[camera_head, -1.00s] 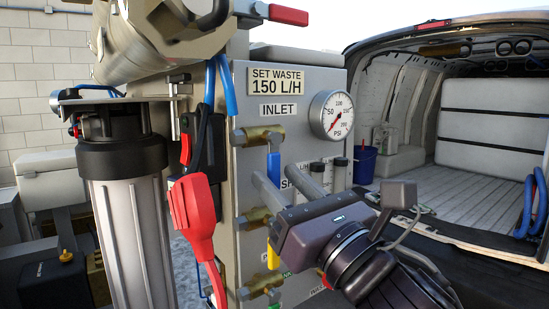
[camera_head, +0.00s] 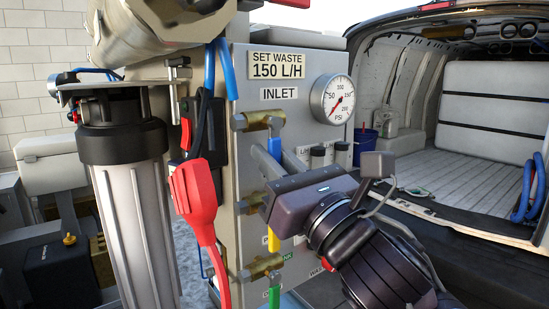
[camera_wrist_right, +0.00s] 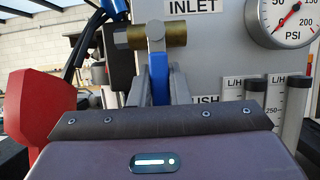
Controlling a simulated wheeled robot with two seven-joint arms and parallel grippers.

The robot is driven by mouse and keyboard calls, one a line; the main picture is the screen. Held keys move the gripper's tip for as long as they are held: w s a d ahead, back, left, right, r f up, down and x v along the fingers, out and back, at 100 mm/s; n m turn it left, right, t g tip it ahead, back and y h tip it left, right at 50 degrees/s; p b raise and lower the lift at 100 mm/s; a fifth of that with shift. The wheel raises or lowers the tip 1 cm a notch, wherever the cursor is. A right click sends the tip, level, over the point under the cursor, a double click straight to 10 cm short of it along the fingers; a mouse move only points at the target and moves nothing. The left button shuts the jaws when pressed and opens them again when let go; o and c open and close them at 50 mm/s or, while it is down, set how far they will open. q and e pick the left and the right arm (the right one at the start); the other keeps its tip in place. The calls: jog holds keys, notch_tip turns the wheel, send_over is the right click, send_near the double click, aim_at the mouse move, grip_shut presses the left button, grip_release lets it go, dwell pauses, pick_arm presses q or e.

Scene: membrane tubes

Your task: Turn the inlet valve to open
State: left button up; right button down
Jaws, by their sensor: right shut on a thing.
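The inlet valve is a brass body (camera_head: 258,121) under the INLET label, with a blue lever handle (camera_head: 274,147) pointing down. In the right wrist view the brass body (camera_wrist_right: 175,37) lies level and the blue handle (camera_wrist_right: 158,72) hangs below it. My right gripper (camera_head: 273,156) comes from the lower right, with its fingers on either side of the handle, shut on it. The gripper's body hides the handle's lower end in the head view. My left gripper is not in view.
A pressure gauge (camera_head: 332,99) sits to the right of the valve, its needle near the low end. Below are brass valves with yellow (camera_head: 273,240) and green (camera_head: 274,296) handles. A red plug (camera_head: 194,190) hangs on the left beside a filter housing (camera_head: 130,200).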

jog(key=n+b, duration=0.1)
jog(key=n+g+y+b, duration=0.1)
jog(key=n, duration=0.1)
jog(key=d+n+b, duration=0.1)
jog(key=shift+w+d+f+g+y, duration=0.1)
jog(key=shift+w+g+y, duration=0.2)
jog(key=shift+w+y, duration=0.1)
jog(key=shift+w+d+r+n+g+y+b, duration=0.1)
jog(key=shift+r+n+g+y+b, duration=0.15)
jog(key=shift+n+g+b, duration=0.6)
jog(key=shift+n+t, duration=0.35)
jog(key=c, duration=1.4)
grip_release()
jog(key=shift+o, duration=0.2)
